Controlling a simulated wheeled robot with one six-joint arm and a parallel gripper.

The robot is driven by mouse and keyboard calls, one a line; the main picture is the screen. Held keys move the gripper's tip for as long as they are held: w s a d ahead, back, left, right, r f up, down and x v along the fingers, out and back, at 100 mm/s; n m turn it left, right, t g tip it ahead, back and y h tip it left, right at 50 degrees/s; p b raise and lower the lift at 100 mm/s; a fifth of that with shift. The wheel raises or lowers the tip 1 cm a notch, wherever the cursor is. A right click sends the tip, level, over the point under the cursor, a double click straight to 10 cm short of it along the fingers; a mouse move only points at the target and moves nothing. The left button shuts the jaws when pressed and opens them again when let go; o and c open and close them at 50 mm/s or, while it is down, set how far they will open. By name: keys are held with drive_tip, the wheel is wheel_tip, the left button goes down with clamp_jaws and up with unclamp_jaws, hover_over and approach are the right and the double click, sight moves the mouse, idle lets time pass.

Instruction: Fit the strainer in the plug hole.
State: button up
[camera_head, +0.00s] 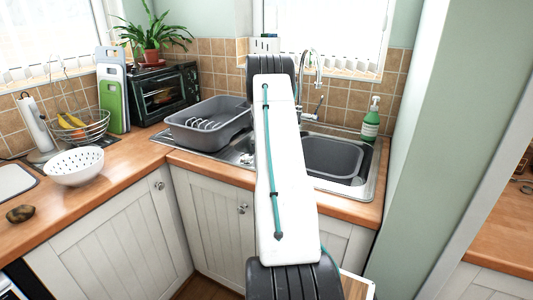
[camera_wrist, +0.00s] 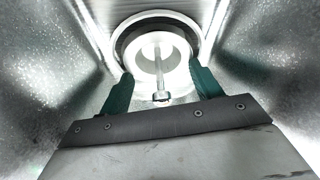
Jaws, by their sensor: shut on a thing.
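In the wrist view, the teal fingers of my gripper (camera_wrist: 160,78) stand apart on either side of a pale round piece with a thin central stem, which I take to be the strainer (camera_wrist: 158,68). My gripper is shut on it. Just beyond is the plug hole (camera_wrist: 118,42), a dark ring with a bright rim in the grey sink floor. The strainer overlaps the ring in the picture; I cannot tell whether it is seated or held above. In the head view, my arm covers part of the sink (camera_head: 333,157), and my gripper and the strainer are hidden.
A grey dish rack (camera_head: 208,125) stands on the drainer left of my arm. The tap (camera_head: 315,72) rises behind the sink, and a green soap bottle (camera_head: 371,120) stands at its back right. A white colander (camera_head: 75,167) sits on the left counter. Steep sink walls flank my gripper.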

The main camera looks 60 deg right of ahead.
drive_tip(key=o, duration=1.1)
drive_tip(key=shift+s+f, duration=0.1)
drive_tip(key=shift+f, duration=0.1)
drive_tip(key=shift+c, duration=0.2)
drive_tip(key=shift+a, duration=0.1)
drive_tip(key=shift+a+f, duration=0.1)
drive_tip(key=v, duration=0.8)
drive_tip(key=shift+d, duration=0.3)
drive_tip(key=shift+r, duration=0.25)
